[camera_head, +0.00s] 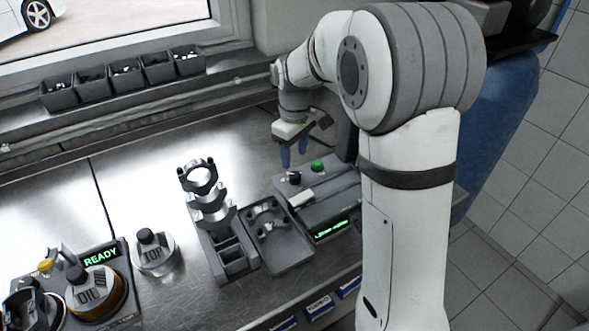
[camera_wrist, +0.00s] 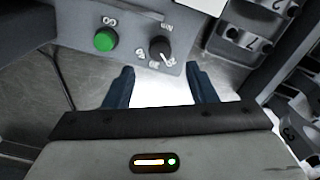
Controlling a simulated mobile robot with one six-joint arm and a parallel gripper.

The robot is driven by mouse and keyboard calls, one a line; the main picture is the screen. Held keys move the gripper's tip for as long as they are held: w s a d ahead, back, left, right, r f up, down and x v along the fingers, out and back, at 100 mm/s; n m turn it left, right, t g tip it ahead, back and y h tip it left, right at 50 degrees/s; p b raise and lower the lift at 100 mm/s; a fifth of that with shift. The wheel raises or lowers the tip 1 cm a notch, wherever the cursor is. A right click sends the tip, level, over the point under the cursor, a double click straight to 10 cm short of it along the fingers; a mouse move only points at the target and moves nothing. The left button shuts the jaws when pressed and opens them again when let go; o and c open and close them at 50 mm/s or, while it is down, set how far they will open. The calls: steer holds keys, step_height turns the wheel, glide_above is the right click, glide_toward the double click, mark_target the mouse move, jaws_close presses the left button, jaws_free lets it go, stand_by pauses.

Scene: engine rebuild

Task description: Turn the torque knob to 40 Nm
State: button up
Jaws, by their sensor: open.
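The torque knob (camera_wrist: 159,49) is a small black round knob with a white pointer line on a grey control panel (camera_wrist: 128,33). Numbers are printed around it, too small and tilted to read surely. It also shows in the head view (camera_head: 294,178) on the grey unit at the right of the bench. My gripper (camera_wrist: 158,75) is open and empty, its two blue fingers pointing at the panel edge just below the knob, apart from it. In the head view my gripper (camera_head: 294,156) hangs above and behind the knob.
A green button (camera_wrist: 105,39) sits beside the knob. A grey tray (camera_head: 283,262) and a rack with metal caps (camera_head: 233,262) stand left of the unit. A lit green display (camera_head: 331,229) is on its front. Small bins (camera_head: 125,78) line the sill. Bare bench lies behind.

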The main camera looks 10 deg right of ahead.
mark_target(295, 174)
step_height(295, 174, down, 7)
steer(key=shift+r, duration=0.1)
steer(key=shift+c, duration=0.5)
steer(key=c, duration=0.9)
steer(key=shift+o, duration=0.2)
